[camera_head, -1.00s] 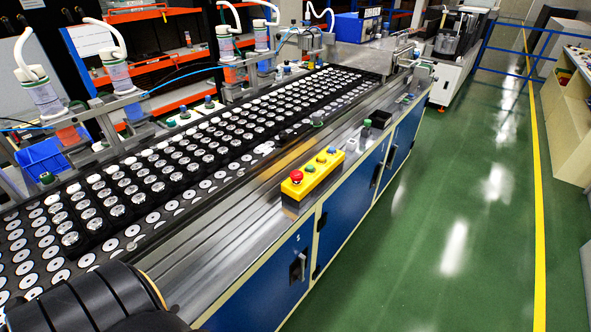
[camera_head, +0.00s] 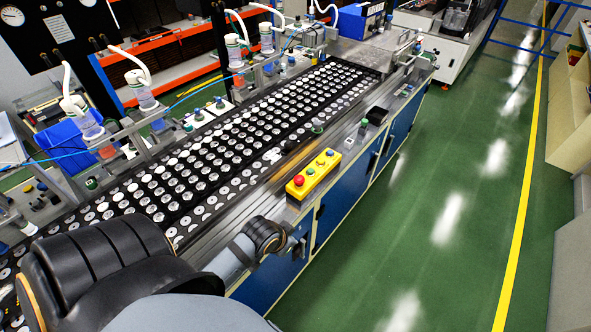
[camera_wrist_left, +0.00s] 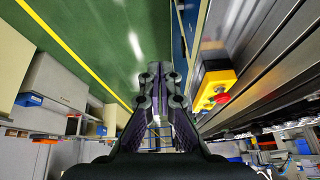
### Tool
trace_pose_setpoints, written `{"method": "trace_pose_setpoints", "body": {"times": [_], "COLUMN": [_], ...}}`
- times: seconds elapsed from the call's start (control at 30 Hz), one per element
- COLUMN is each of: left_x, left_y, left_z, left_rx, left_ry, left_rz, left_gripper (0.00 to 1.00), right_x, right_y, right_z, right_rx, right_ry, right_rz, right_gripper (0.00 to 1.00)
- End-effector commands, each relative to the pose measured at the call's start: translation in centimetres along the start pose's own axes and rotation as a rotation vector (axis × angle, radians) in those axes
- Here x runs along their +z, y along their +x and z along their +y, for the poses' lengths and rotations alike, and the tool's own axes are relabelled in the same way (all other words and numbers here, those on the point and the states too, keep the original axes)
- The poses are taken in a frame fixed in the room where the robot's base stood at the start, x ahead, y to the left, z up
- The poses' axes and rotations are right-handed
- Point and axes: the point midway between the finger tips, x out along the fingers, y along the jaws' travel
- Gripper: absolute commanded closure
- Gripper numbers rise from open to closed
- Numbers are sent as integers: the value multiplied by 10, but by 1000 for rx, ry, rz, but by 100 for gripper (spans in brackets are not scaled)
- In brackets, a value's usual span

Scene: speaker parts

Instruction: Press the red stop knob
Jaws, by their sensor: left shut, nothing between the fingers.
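The red stop knob (camera_head: 298,181) sits at the near end of a yellow control box (camera_head: 313,176) on the front edge of the conveyor bench. My right gripper is not in view.
Green and other small buttons (camera_head: 311,171) stand on the same box beyond the red knob. The conveyor (camera_head: 200,180) carries rows of round speaker parts. Blue cabinet doors (camera_head: 345,200) lie below the bench edge. Green floor (camera_head: 400,240) to the right is open.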

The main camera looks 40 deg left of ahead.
Motion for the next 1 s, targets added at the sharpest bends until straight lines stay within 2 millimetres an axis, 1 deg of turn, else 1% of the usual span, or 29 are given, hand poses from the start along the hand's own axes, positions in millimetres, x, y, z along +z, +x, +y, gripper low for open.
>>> {"method": "trace_pose_setpoints", "body": {"times": [0.03, 0.1, 0.23, 0.33, 0.37, 0.47, 0.57, 0.6, 0.7, 0.8, 0.87, 1.0], "left_x": [-12, -24, -44, -56, -60, -74, -86, -90, -98, -101, -102, -102], "left_y": [-3, 3, 15, 25, 28, 34, 34, 32, 24, 19, 18, 18], "left_z": [-1, -2, -8, -21, -27, -56, -97, -114, -146, -161, -164, -164], "left_rx": [19, 48, 90, 109, 112, 105, 71, 51, 8, -16, -20, -20], "left_ry": [24, 41, 51, 43, 36, 7, -34, -50, -78, -92, -96, -96], "left_rz": [50, 125, 256, 363, 398, 524, 659, 710, 803, 849, 857, 858], "left_gripper": [100, 100, 100, 100, 100, 100, 100, 100, 100, 100, 100, 100], "right_x": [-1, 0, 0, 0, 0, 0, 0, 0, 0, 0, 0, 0], "right_y": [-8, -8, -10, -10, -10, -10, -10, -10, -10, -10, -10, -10], "right_z": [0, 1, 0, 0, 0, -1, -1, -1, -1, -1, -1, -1], "right_rx": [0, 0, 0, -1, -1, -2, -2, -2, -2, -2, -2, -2], "right_ry": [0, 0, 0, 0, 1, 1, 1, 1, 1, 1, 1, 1], "right_rz": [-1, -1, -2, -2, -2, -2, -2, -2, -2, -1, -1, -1], "right_gripper": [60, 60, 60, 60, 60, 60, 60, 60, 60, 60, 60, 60]}}
